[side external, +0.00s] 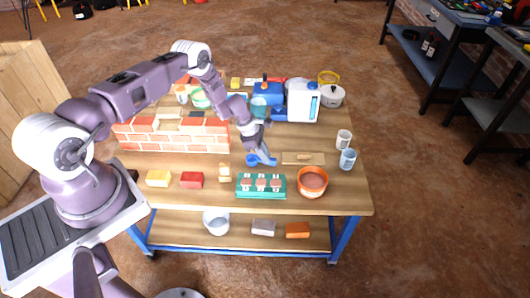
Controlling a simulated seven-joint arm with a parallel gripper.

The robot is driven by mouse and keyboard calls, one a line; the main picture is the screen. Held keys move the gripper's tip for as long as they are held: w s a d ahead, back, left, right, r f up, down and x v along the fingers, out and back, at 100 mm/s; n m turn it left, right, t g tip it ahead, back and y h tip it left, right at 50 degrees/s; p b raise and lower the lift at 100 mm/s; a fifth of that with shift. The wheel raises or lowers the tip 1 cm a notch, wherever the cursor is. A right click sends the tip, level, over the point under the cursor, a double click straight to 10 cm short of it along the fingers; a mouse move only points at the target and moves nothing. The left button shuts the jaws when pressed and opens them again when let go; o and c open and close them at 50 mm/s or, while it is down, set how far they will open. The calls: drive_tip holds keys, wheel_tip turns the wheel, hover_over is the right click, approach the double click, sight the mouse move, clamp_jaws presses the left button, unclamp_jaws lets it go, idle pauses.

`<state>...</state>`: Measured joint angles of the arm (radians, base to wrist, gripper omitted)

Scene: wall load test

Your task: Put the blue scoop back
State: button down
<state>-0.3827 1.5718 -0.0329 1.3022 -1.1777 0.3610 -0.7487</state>
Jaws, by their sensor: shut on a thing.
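The blue scoop (264,161) is at the middle of the table, just right of the brick wall. My gripper (256,151) points down from above and is shut on the scoop. The fingers hide part of it. I cannot tell whether the scoop touches the table or is held just above it.
The brick wall (170,137) stands on the left. A teal tray (246,193) with several items and a terracotta bowl (313,181) are in front. A wooden board (290,158) lies to the right, with two cups (347,159) beyond. A white jug (304,101) and blue box (268,92) stand behind.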

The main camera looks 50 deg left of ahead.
drive_tip(key=shift+f, duration=0.4)
idle(0.4)
drive_tip(key=c, duration=1.3)
unclamp_jaws()
drive_tip(key=shift+o, duration=0.5)
drive_tip(key=o, duration=0.3)
drive_tip(key=shift+r, duration=0.15)
drive_tip(key=shift+r, duration=3.4)
